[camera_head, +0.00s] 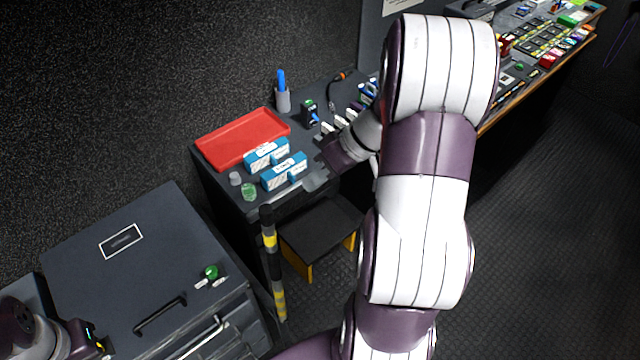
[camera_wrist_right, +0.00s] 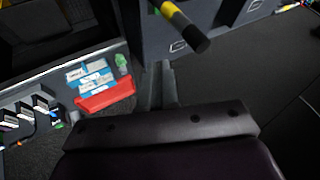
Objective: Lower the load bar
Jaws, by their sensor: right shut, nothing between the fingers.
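The load bar (camera_head: 273,262) is a black bar with yellow bands. In the head view it stands nearly upright between the grey cabinet and the desk. Its black end and a yellow band also show at the top of the right wrist view (camera_wrist_right: 186,24). My right gripper (camera_head: 314,181) is over the desk's front edge, up and to the right of the bar's top, apart from it. In the wrist view its fingers (camera_wrist_right: 161,88) are together and empty. Part of my left arm shows at the bottom left of the head view; its fingertips cannot be made out.
The desk holds a red tray (camera_head: 243,137), blue-and-white boxes (camera_head: 284,171), a green item (camera_head: 248,192) and a pen cup (camera_head: 283,98). A black step stool (camera_head: 320,234) stands below. The grey cabinet (camera_head: 130,250) is at left. Floor at right is clear.

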